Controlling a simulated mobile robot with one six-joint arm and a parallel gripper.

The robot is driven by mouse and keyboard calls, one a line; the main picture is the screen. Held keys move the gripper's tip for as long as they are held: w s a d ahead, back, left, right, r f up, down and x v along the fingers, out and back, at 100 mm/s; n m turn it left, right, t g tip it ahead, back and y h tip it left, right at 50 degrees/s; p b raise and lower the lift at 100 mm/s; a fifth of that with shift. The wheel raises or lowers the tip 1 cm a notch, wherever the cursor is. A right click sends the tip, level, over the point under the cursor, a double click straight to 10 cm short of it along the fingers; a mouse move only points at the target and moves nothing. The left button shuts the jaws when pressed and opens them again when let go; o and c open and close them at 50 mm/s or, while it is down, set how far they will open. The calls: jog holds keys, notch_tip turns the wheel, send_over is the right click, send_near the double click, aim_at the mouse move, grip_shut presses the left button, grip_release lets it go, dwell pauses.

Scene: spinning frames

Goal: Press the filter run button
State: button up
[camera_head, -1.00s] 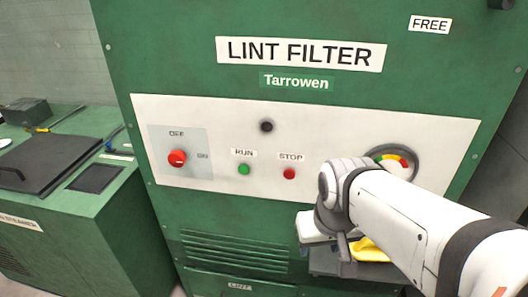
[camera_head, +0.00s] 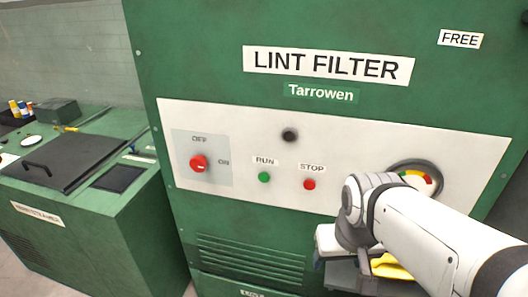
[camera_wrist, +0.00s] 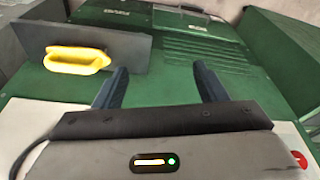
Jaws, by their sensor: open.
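The green RUN button (camera_head: 264,177) sits under its label on the white panel (camera_head: 350,150) of the green lint filter machine (camera_head: 200,60). The red STOP button (camera_head: 309,184) is to its right. My gripper is largely hidden by my own wrist in the head view, low in front of the panel and right of the RUN button. In the wrist view my gripper (camera_wrist: 162,88) has two dark fingers apart with nothing between them. A red round part (camera_wrist: 299,160) shows at the lower right there; I cannot tell which control it is. The RUN button is not visible in that view.
A red OFF/ON knob (camera_head: 198,163) is left of the buttons, and a dark round lamp (camera_head: 289,135) is above. A gauge (camera_head: 418,180) is partly behind my arm. A green cabinet stands left.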

jog(key=shift+c, duration=0.5)
grip_shut()
dwell(0.4)
dwell(1.0)
